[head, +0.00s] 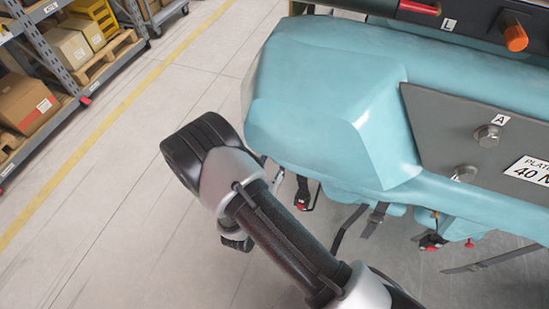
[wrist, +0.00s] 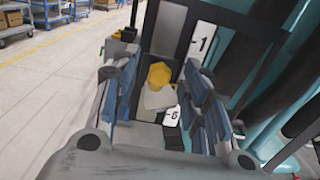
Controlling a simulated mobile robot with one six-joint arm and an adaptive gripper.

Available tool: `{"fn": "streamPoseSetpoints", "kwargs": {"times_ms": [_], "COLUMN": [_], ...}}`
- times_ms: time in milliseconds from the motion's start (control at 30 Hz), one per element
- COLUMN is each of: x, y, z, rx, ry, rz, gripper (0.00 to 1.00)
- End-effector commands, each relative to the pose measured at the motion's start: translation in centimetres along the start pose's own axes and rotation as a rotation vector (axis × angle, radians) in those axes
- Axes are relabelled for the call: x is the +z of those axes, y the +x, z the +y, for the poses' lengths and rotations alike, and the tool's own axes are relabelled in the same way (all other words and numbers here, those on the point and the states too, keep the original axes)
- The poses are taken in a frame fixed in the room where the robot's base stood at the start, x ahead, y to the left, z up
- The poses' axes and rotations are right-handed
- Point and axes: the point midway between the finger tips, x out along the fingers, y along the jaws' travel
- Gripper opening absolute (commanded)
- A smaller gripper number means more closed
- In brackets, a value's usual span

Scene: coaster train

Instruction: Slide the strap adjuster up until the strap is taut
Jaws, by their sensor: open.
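Dark straps hang under the teal train car (head: 330,100) in the head view. One strap (head: 376,220) has a buckle-like piece near its top, and another fitting with red parts (head: 432,240) hangs to its right. I cannot tell which piece is the strap adjuster, or how taut any strap is. In the wrist view my gripper (wrist: 162,98) is open, with a blue-grey finger on each side. A yellow hexagonal knob (wrist: 159,75) and a pale block (wrist: 160,98) show between the fingers, at a distance I cannot judge. My gripper's fingers are not clearly visible in the head view.
A grey panel (head: 450,130) with bolts is on the car's side, and an orange knob (head: 515,38) is above it. Shelving with boxes (head: 27,103) stands at the left. Open tiled floor (head: 130,150) lies between the shelving and the car.

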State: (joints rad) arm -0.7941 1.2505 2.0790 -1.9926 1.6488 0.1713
Motion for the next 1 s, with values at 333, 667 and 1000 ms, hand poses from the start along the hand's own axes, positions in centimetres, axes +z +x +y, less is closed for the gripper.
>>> {"fn": "streamPoseSetpoints", "kwargs": {"times_ms": [333, 667, 1000], "x": [0.01, 0.0, 0.04], "y": [0.04, 0.03, 0.02], "z": [0.0, 0.0, -0.01], "rx": [0.0, 0.0, 0.0], "ry": [0.0, 0.0, 0.0], "rz": [0.0, 0.0, 0.0], "gripper": [0.35, 0.13, 0.0]}}
